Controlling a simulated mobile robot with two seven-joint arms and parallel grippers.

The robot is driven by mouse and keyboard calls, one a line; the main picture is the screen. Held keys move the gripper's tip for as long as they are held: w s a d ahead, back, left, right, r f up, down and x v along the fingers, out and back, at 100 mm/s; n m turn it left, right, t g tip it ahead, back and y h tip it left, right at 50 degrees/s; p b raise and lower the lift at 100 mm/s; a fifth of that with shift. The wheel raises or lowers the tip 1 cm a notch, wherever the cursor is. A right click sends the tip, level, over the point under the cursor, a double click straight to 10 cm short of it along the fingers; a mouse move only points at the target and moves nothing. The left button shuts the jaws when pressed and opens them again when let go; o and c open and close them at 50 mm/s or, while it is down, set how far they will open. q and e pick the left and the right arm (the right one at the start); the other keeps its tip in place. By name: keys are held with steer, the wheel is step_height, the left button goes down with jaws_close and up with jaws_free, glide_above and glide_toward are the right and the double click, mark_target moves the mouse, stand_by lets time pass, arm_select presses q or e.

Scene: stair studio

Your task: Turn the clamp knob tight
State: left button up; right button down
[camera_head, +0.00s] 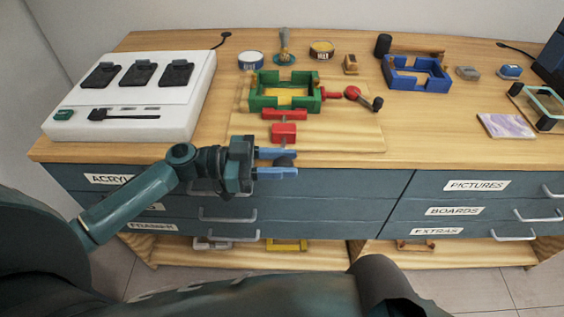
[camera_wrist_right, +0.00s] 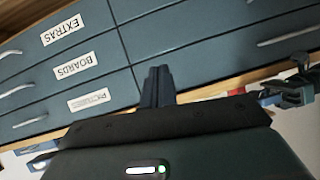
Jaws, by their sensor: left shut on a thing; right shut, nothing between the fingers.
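A green clamp frame (camera_head: 256,103) stands on a wooden board on the bench. A red clamp block (camera_head: 284,133) sits at its front, with a dark knob (camera_head: 284,162) in front of it at the bench edge. My left gripper (camera_head: 277,163) is shut on this knob, one blue finger on its far side and one on its near side. A second red clamp screw with a dark crank handle (camera_head: 368,98) sticks out at the frame's right. My right gripper (camera_wrist_right: 158,86) is shut and empty in front of the drawers in the right wrist view. The left gripper (camera_wrist_right: 290,94) also shows there.
A white station (camera_head: 128,95) with black pads stands at the left. A blue frame (camera_head: 417,75), small tins (camera_head: 250,60) and a marbled tile (camera_head: 506,125) lie around the board. Labelled drawers (camera_head: 330,200) form the bench front.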

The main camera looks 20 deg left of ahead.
arm_select(q)
steer(key=shift+s+d+f, duration=0.1)
steer(key=shift+s+d, duration=0.05)
steer(key=shift+s, duration=0.15)
